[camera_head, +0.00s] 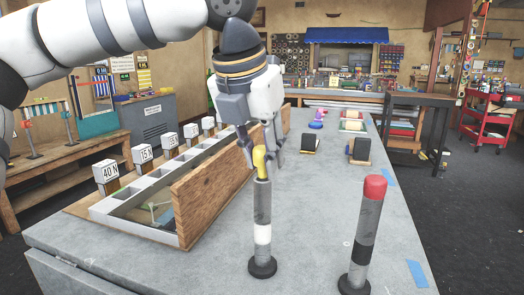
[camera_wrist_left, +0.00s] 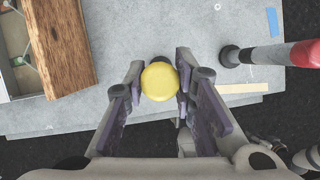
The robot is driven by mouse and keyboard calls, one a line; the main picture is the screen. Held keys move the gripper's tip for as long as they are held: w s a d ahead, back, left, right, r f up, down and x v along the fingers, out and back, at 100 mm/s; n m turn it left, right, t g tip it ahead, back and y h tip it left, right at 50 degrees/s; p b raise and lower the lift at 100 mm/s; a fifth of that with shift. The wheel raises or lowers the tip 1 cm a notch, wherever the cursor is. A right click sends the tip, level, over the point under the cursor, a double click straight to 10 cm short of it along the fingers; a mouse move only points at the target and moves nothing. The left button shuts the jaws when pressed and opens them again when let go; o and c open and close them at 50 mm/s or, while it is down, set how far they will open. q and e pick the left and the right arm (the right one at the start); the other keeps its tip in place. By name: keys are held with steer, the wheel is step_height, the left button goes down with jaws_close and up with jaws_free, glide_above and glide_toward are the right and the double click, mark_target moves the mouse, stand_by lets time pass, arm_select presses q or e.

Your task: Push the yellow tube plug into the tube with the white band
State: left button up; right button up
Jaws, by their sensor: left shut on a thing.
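The tube with the white band (camera_head: 262,205) is grey and stands upright on a dark round base on the table. The yellow tube plug (camera_head: 259,160) is at the top of this tube, its lower end meeting the mouth; how deep it sits I cannot tell. My left gripper (camera_head: 262,150) comes down from above and is shut on the plug. In the left wrist view the plug's round yellow top (camera_wrist_left: 159,82) lies between the two fingers (camera_wrist_left: 159,75) and hides the tube below it. My right gripper is in neither view.
A second grey tube (camera_head: 362,235) with a black band and red plug (camera_head: 375,188) stands to the right. A wooden board (camera_head: 212,190) and a compartment tray (camera_head: 140,223) with labelled blocks lie left. The table (camera_head: 320,190) is clear between the tubes.

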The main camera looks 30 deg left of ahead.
arm_select(q)
steer(key=shift+f, duration=1.3)
steer(key=o, duration=0.9)
steer(key=v, duration=1.2)
steer(key=shift+r, duration=0.1)
